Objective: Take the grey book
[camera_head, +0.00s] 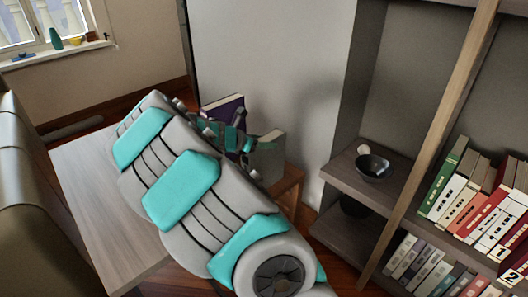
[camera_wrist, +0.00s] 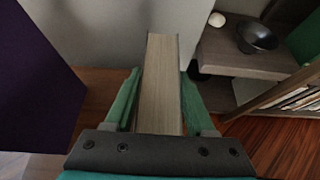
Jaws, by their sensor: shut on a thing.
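The grey book (camera_head: 272,160) stands upright beyond my arm in the head view, partly hidden behind my gripper. In the wrist view its pale page edge (camera_wrist: 161,65) faces me, upright between my two green fingers. My gripper (camera_wrist: 160,100) is shut on the book, with one finger on each side. In the head view my gripper (camera_head: 256,143) is small and partly covered by my arm. Whether the book's lower end rests on something is hidden.
A purple book (camera_head: 224,107) stands to the left; its cover fills the left of the wrist view (camera_wrist: 35,80). A wooden shelf (camera_head: 350,180) at right holds a dark bowl (camera_head: 372,168). Several books fill the shelves farther right. A wooden tabletop (camera_head: 90,190) lies left of my arm.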

